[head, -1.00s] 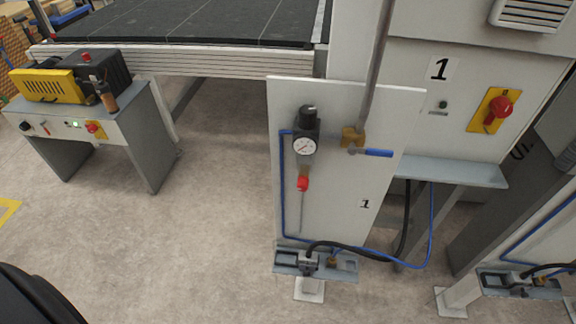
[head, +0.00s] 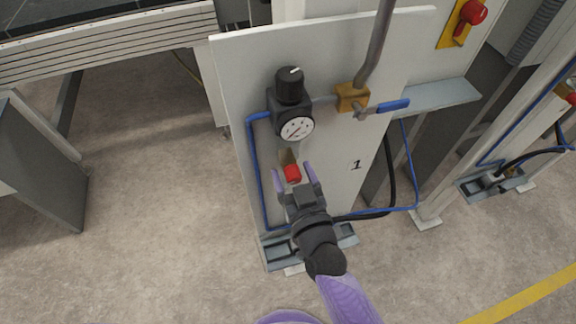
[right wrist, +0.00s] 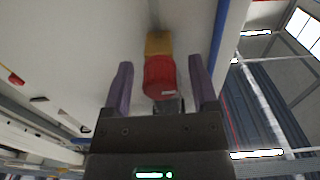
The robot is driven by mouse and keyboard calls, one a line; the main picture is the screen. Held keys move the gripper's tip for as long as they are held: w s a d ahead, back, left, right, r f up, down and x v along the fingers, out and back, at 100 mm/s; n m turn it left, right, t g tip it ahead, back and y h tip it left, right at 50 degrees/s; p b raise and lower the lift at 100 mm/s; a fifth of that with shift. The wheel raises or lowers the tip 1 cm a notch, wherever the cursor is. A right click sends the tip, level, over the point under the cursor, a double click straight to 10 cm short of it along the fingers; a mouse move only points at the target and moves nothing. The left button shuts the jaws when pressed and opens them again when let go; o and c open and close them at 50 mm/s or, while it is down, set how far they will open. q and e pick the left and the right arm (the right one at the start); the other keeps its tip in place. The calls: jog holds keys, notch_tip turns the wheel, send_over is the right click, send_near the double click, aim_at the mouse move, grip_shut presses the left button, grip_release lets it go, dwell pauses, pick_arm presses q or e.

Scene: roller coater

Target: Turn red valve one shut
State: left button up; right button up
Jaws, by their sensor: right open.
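The red valve (head: 292,173) is a small red knob on a brass fitting, below the pressure gauge (head: 297,128) on the white panel marked 1 (head: 345,200). In the right wrist view the red valve (right wrist: 159,78) lies between my two fingers, with its brass part (right wrist: 158,44) beyond. My right gripper (head: 294,171) is open, with one finger on each side of the red valve. I cannot tell whether a finger touches it. My left gripper is not in view.
A blue hose (head: 252,180) runs down the left side, and a grey tray (head: 283,255) sits at the panel's foot. A second red knob (head: 473,12) is on the cabinet.

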jog(key=shift+x, duration=0.8)
grip_shut()
jog(key=shift+m, duration=0.7)
grip_release()
jog(key=p+v, duration=0.1)
jog(key=v, duration=0.9)
